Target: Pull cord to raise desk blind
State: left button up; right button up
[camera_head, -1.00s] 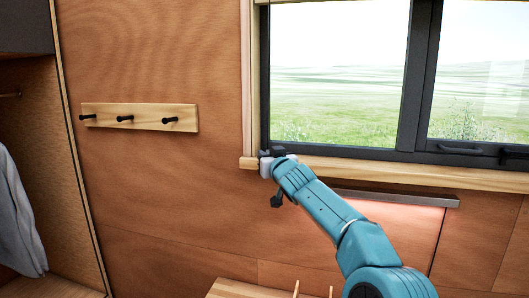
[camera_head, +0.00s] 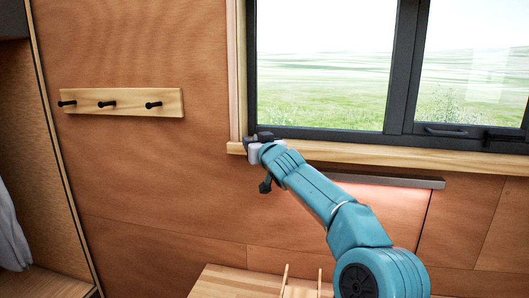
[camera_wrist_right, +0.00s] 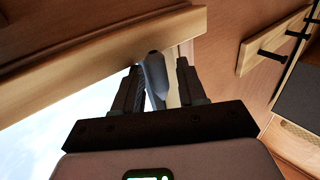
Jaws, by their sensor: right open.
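My right gripper (camera_head: 260,160) is at the lower left corner of the window (camera_head: 320,75), by the wooden sill. In the right wrist view my right gripper (camera_wrist_right: 158,68) is open, with one dark finger on each side of a grey, tapered cord pull (camera_wrist_right: 154,78). The pull lies between the fingers; I cannot tell whether it touches either one. The cord itself is not clear in the head view, where the gripper covers that spot. The window glass in view is uncovered, and no blind shows. My left gripper is not in view.
The wooden sill (camera_head: 400,155) and window frame are close to the gripper. A peg rail (camera_head: 135,103) hangs on the wall at left. A dark bar (camera_head: 390,181) with a reddish glow is below the sill. A wooden surface (camera_head: 225,283) is at the bottom.

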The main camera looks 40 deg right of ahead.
jog(key=b+v, duration=1)
jog(key=v, duration=0.6)
jog(key=shift+s+r, duration=0.15)
jog(key=shift+s, duration=0.05)
jog(key=shift+s+d+r, duration=0.1)
